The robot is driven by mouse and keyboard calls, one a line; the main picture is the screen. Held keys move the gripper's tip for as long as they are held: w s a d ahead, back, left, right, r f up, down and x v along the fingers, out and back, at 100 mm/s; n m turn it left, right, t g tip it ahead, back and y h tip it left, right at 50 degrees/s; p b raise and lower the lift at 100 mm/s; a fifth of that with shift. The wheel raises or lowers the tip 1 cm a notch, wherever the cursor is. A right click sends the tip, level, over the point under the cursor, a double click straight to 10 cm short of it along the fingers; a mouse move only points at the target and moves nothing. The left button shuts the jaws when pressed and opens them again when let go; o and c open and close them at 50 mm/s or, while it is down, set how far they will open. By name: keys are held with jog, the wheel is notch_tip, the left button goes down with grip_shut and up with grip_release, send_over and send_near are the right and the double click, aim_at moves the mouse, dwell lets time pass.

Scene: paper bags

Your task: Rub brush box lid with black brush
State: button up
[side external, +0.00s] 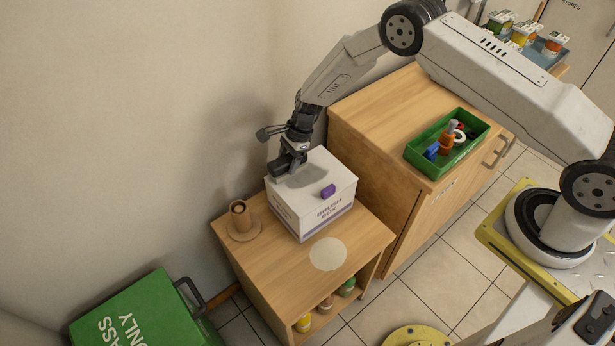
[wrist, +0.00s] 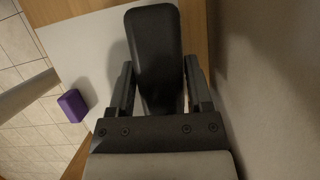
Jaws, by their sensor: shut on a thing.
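The white brush box (side external: 312,207) stands on a low wooden shelf unit, its front marked "BRUSH BOX" in purple. Its lid (side external: 325,168) is flat, and also shows in the wrist view (wrist: 85,45). My gripper (side external: 291,157) is over the lid's back left part, shut on the black brush (wrist: 153,45). The brush lies between both fingers and extends past them over the lid. Its underside is hidden, so I cannot tell whether it touches the lid. A purple block (side external: 328,191) lies on the lid near the front edge, apart from the brush; it also shows in the wrist view (wrist: 73,105).
A wooden holder (side external: 239,217) stands left of the box, and a pale round disc (side external: 327,254) lies in front. A green tray (side external: 474,146) with several items sits on the taller cabinet (side external: 372,115) at right. The wall is close behind. A green bin (side external: 150,312) stands lower left.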

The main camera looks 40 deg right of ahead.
jog(key=shift+s+a+f, duration=0.1)
jog(key=shift+s, duration=3.95)
jog(key=shift+d, duration=0.85)
jog(key=shift+w+d, duration=0.15)
jog(key=shift+w, duration=4)
jog(key=shift+s+d, duration=0.1)
jog(key=shift+d, duration=0.75)
jog(key=shift+s+a, duration=0.1)
jog(key=shift+s, duration=4)
jog(key=shift+w+d, duration=0.1)
jog(key=shift+d, duration=0.8)
jog(key=shift+w+d, duration=0.1)
jog(key=shift+w, duration=4)
jog(key=shift+s+d, duration=0.1)
jog(key=shift+d, duration=0.75)
jog(key=shift+s+a, duration=0.1)
jog(key=shift+s, duration=4.05)
notch_tip(320, 180, up, 8)
jog(key=shift+w, duration=0.1)
